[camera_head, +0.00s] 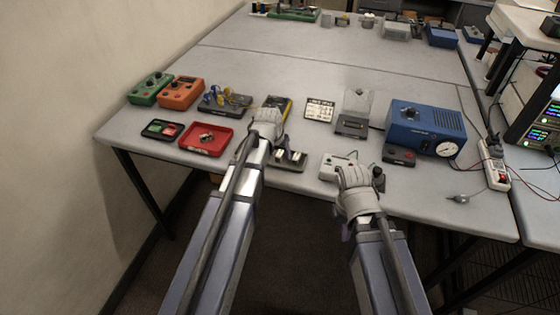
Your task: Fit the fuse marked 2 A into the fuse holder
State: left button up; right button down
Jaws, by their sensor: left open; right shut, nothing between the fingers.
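I cannot make out any fuse marking at this size, so I cannot tell which part is the 2 A fuse. A red tray (190,149) on the left of the bench holds a few small parts, too small to identify. A low dark block with pale upright parts (290,159) stands at the front edge between my arms; I cannot tell if it is the fuse holder.
Green (148,88) and orange (181,92) meters stand at the back left. A blue box with a gauge (427,123) stands right, beside a white power strip (495,166). The bench behind the card is clear.

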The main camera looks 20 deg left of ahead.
pick_arm(q)
jog(key=shift+c, duration=0.4)
grip_shut()
